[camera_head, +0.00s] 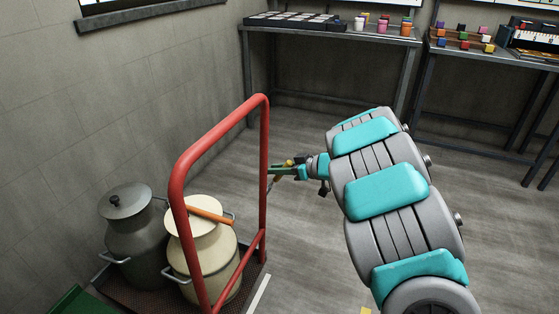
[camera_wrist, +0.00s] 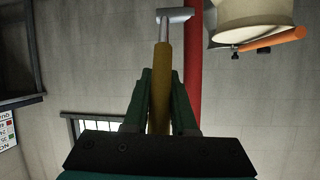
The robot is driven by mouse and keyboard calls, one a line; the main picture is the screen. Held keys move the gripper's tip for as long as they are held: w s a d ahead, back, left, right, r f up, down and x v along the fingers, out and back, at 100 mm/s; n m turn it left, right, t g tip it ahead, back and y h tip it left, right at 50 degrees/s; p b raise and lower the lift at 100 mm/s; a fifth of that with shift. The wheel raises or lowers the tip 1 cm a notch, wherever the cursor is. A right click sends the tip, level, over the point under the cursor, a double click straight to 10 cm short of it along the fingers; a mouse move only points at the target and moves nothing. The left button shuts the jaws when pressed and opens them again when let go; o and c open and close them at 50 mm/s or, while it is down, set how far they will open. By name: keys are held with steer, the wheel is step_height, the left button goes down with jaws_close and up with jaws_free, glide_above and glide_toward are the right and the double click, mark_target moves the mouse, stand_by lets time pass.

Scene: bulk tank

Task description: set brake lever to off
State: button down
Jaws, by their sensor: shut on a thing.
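The brake lever (camera_wrist: 161,85) has a yellow grip and a thin metal rod that runs to a grey pivot piece (camera_wrist: 174,15) beside the red upright of the cart frame. My gripper (camera_wrist: 161,78) has its green fingers on both sides of the yellow grip, shut on it. In the head view, my gripper (camera_head: 284,171) is just right of the cart's red frame (camera_head: 264,150), and the lever is small and partly hidden by the fingers. No off marking is readable on the lever.
The cart bears a dark lidded can (camera_head: 133,235) and a cream can (camera_head: 210,255) with an orange bar (camera_head: 211,215) on it. A wall is on the left. Benches (camera_head: 330,33) with small coloured items stand at the back. The floor (camera_head: 295,235) right of the cart is clear.

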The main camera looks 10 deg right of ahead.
steer(key=shift+w+a+r+g+h+p, duration=0.3)
steer(key=shift+a+h, duration=0.2)
steer(key=shift+h, duration=0.2)
steer(key=shift+f, duration=0.1)
steer(key=c, duration=0.7)
jaws_free()
steer(key=shift+c, duration=0.2)
steer(key=shift+f, duration=0.15)
